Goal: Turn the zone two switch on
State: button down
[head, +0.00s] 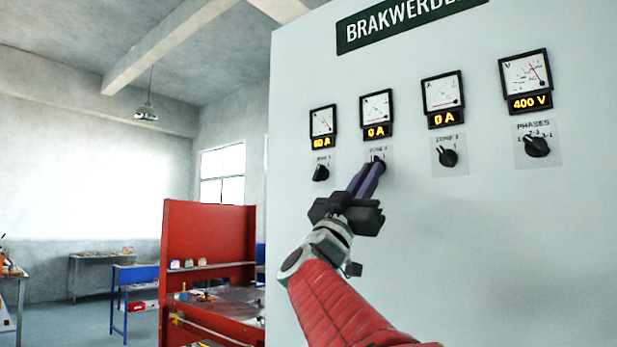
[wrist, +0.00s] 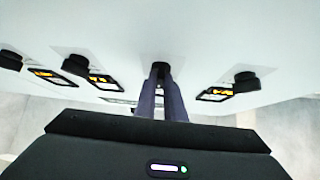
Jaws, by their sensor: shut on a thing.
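The zone two switch (head: 379,162) is a black rotary knob, second from the left in the row on the pale cabinet (head: 440,230). My gripper (head: 374,168) has its purple fingers shut on this knob and hides part of it and its label. In the wrist view the knob (wrist: 161,68) shows at the tips of my gripper (wrist: 160,78). The meter (head: 377,107) above this switch reads 0 A. I cannot make out which way the knob points.
The zone one switch (head: 321,173) is close on the left, under a meter reading 60 A. The zone three switch (head: 448,157) and the phases switch (head: 536,146) are on the right. A red workbench (head: 205,240) stands left of the cabinet.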

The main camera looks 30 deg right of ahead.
jog(key=m+g, duration=0.6)
jog(key=m, duration=0.1)
jog(key=w+m+g, duration=0.1)
jog(key=m+g, duration=0.2)
jog(key=shift+a+r+m+g+y, duration=0.1)
jog(key=shift+a+m+g+y, duration=0.05)
jog(key=shift+m+g+y, duration=0.15)
jog(key=shift+m, duration=0.3)
jog(key=shift+g, duration=0.5)
jog(key=c, duration=1.8)
grip_release()
jog(key=shift+c, duration=0.2)
jog(key=v, duration=1.3)
jog(key=shift+a, duration=0.4)
